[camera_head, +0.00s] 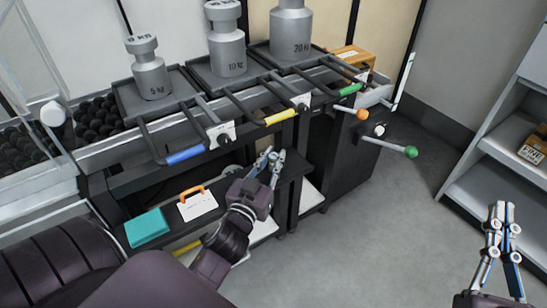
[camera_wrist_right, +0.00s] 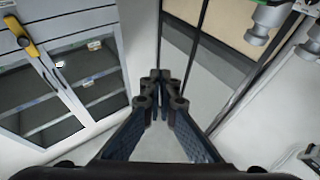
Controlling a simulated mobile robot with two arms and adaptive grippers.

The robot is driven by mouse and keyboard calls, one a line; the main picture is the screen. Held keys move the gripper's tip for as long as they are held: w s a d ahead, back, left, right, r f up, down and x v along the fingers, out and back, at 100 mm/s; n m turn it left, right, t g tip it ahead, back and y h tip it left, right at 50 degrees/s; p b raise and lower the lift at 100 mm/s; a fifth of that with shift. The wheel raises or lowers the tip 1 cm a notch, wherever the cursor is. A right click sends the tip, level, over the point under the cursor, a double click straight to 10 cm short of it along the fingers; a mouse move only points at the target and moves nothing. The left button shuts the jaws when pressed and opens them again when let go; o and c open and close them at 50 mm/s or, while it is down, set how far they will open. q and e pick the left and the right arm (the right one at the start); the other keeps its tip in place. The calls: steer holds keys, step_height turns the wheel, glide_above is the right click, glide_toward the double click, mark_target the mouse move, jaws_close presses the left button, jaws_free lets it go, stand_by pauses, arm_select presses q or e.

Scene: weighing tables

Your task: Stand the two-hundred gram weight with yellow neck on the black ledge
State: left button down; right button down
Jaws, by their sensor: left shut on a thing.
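My left gripper (camera_head: 269,158) is over the black ledge (camera_head: 288,171) under the row of weighing tables. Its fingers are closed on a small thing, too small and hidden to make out. I cannot tell whether that thing touches the ledge. The yellow neck of a two-hundred gram weight does not show clearly in either view. My right gripper (camera_head: 503,207) is held up at the right, over the floor. Its fingertips are together with nothing seen between them; they also show in the right wrist view (camera_wrist_right: 162,88).
Large grey weights marked 5 kg (camera_head: 152,78), 10 kg (camera_head: 228,55) and 20 kg (camera_head: 291,32) stand on the trays above. Coloured handles jut out.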

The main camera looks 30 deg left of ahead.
mark_target(272, 161)
arm_select(q)
steer(key=c, duration=1.8)
jaws_free()
steer(key=shift+f, duration=0.1)
arm_select(e)
steer(key=shift+r, duration=0.2)
